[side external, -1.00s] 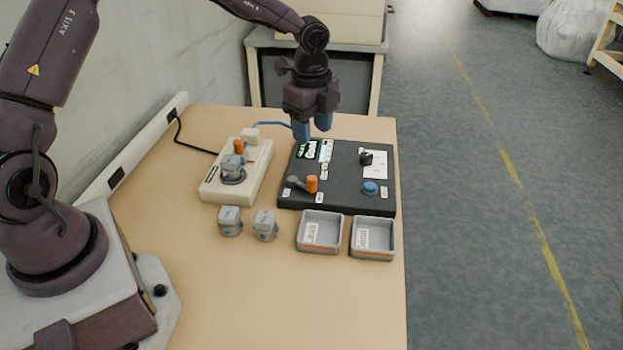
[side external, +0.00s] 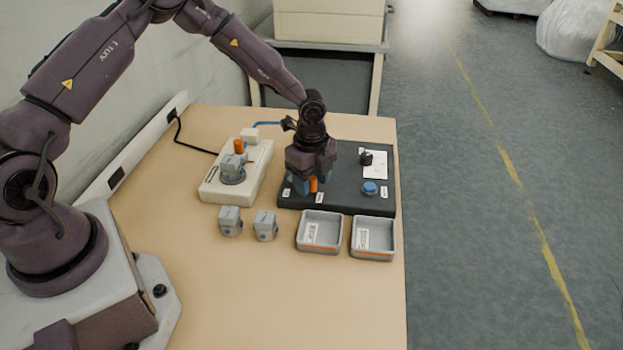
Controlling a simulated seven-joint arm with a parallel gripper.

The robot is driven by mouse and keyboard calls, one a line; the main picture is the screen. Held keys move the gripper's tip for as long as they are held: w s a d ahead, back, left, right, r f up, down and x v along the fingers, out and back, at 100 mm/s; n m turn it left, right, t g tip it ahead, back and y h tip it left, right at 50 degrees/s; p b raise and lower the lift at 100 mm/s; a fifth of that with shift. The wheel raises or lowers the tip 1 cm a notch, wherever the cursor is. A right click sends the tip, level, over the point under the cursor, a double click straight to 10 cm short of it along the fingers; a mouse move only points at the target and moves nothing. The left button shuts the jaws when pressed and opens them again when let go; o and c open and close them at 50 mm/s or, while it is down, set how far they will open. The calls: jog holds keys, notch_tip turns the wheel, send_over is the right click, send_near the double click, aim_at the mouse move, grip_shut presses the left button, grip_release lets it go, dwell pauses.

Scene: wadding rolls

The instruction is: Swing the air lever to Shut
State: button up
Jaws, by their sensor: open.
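The air lever's orange handle (side external: 313,184) shows on the black panel (side external: 345,204), near its front left. The rest of the lever is hidden behind my gripper. My gripper (side external: 312,188) points down, open, with its blue fingers around or just beside the orange handle. I cannot tell whether the fingers touch it. Small white labels (side external: 319,197) lie on the panel near the lever, too small to read.
On the panel are a black knob (side external: 366,157) and a blue button (side external: 370,188). A cream fixture (side external: 213,190) holding a grey part stands left. Two grey blocks (side external: 230,221) and two grey trays (side external: 320,246) sit in front. The table's front is clear.

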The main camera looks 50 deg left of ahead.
grip_shut()
jog(key=shift+w, duration=0.1)
dwell(0.3)
jog(key=n, duration=0.1)
jog(key=w+n, duration=0.1)
jog(key=n, duration=0.1)
jog(key=shift+w+a, duration=0.1)
jog(key=shift+a, duration=0.15)
jog(key=n, duration=0.1)
jog(key=w+n, duration=0.1)
jog(key=shift+a+n, duration=0.3)
jog(key=shift+a, duration=0.05)
jog(key=n, duration=0.1)
jog(key=w+a+n, duration=0.1)
jog(key=n, duration=0.1)
jog(key=shift+a, duration=0.15)
jog(key=shift+w+a+n, duration=0.15)
jog(key=shift+a+n, duration=0.2)
jog(key=shift+n, duration=0.45)
jog(key=shift+w+a+n, duration=0.1)
jog(key=shift+a+n, duration=0.2)
jog(key=shift+n, duration=0.5)
